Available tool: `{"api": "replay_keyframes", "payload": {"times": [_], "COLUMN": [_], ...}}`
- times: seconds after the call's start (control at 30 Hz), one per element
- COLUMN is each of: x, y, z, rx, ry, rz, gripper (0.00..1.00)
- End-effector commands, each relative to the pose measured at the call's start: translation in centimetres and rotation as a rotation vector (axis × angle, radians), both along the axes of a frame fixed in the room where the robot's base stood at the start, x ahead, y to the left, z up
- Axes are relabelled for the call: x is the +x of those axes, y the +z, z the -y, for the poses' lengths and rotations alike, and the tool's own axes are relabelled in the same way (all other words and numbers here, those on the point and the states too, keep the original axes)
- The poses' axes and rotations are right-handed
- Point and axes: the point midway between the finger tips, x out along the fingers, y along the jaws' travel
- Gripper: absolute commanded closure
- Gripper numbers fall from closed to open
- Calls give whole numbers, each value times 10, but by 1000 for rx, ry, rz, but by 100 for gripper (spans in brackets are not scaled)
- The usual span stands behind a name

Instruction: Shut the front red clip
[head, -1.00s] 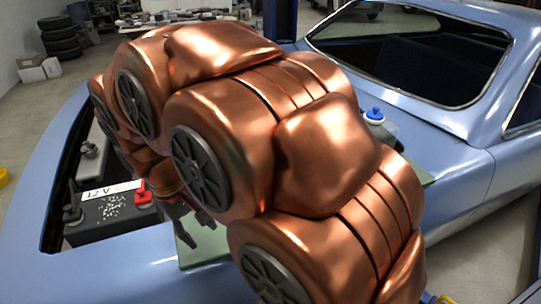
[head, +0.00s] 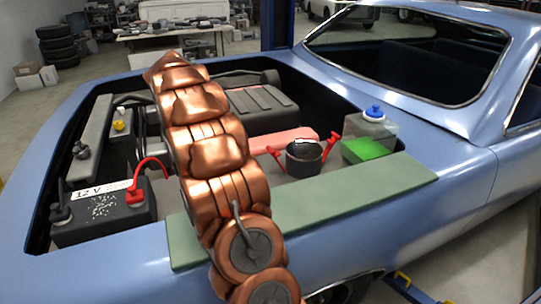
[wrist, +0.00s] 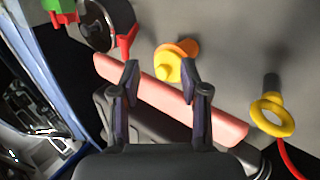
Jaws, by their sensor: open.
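A dark round canister (head: 304,158) stands in the engine bay in the head view, with a red clip (head: 275,156) on its left and another red clip (head: 330,146) on its right. Both stick outward and up. I cannot tell for sure which is the front one. In the wrist view the canister (wrist: 97,25) is at upper left, with one red clip (wrist: 126,42) at its right side. My gripper (wrist: 161,78) is open and empty, its fingertips pointing toward a salmon-pink bar, right of and below that clip. In the head view my arm hides the gripper.
An orange-yellow cap (wrist: 176,62) lies just beyond my fingers, with a yellow ring (wrist: 272,115) to the right. The salmon-pink bar (head: 290,139) runs behind the canister. A green block (head: 366,149), a blue-capped tank (head: 374,123) and a battery (head: 100,215) are nearby.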

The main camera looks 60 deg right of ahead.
Motion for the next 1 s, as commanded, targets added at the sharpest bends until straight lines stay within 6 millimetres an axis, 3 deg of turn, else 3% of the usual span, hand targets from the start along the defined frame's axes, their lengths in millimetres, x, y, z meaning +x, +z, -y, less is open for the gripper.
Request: {"api": "replay_keyframes", "payload": {"times": [0.1, 0.33, 0.67, 1.0], "x": [2, -1, -7, -23], "y": [-19, -38, -47, -80], "z": [42, 96, 117, 138], "rx": [-42, -104, -125, -120], "ry": [-46, -108, -129, -130], "rz": [-11, -24, -30, -34], "gripper": [55, 55, 55, 55]}}
